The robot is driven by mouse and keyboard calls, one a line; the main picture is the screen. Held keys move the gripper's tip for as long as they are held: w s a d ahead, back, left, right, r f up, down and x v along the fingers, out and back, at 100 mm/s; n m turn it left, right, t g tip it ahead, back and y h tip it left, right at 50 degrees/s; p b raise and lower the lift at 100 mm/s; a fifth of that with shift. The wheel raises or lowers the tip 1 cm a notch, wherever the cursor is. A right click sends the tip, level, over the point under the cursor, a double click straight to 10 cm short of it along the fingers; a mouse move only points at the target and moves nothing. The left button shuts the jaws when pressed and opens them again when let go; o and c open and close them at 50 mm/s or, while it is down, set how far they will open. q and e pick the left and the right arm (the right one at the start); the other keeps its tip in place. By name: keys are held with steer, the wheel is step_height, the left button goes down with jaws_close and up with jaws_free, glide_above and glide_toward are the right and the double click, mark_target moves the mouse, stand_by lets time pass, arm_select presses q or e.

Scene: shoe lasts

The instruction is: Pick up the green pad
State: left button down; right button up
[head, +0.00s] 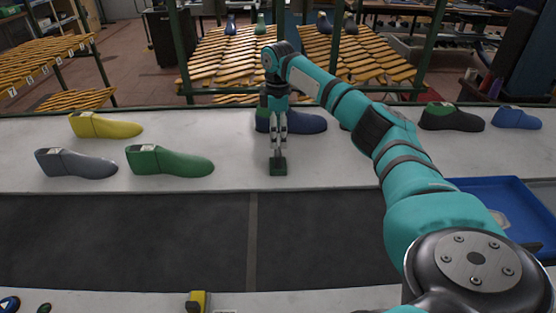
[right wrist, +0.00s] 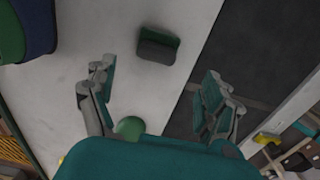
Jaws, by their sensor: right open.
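The green pad (head: 278,168) is a small dark green block on the pale table, near its front edge. It also shows in the right wrist view (right wrist: 158,45), with a green top part and a darker face. My right gripper (head: 278,148) points down over the pad, its fingers just above or beside it; the exact gap is hard to tell in the head view. In the right wrist view the fingers (right wrist: 158,76) are spread wide, with nothing between them, and the pad lies beyond their tips. My left gripper does not show.
A green last (head: 172,162), a grey last (head: 75,163) and a yellow last (head: 106,126) stand to the left. A dark blue last (head: 305,122) stands behind the gripper. A blue tray (head: 515,205) lies at right. The dark belt (head: 120,235) in front is bare.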

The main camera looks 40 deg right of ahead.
mark_target(278, 151)
step_height(278, 151, down, 3)
steer(key=shift+w+d+f, duration=0.1)
steer(key=shift+w, duration=0.05)
steer(key=shift+f, duration=0.5)
steer(key=shift+f+p, duration=0.25)
steer(key=shift+p, duration=0.2)
step_height(278, 151, down, 4)
steer(key=shift+r+p, duration=0.15)
steer(key=shift+p, duration=0.45)
steer(key=shift+d+f, duration=0.1)
steer(key=shift+f, duration=0.4)
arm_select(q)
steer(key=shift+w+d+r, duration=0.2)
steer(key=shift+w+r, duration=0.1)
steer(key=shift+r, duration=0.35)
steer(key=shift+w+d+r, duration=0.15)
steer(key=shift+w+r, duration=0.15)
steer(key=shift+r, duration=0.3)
arm_select(e)
steer(key=shift+c, duration=0.2)
steer(key=shift+c, duration=1)
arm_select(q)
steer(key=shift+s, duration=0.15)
arm_select(e)
steer(key=shift+r, duration=0.1)
steer(key=c, duration=1)
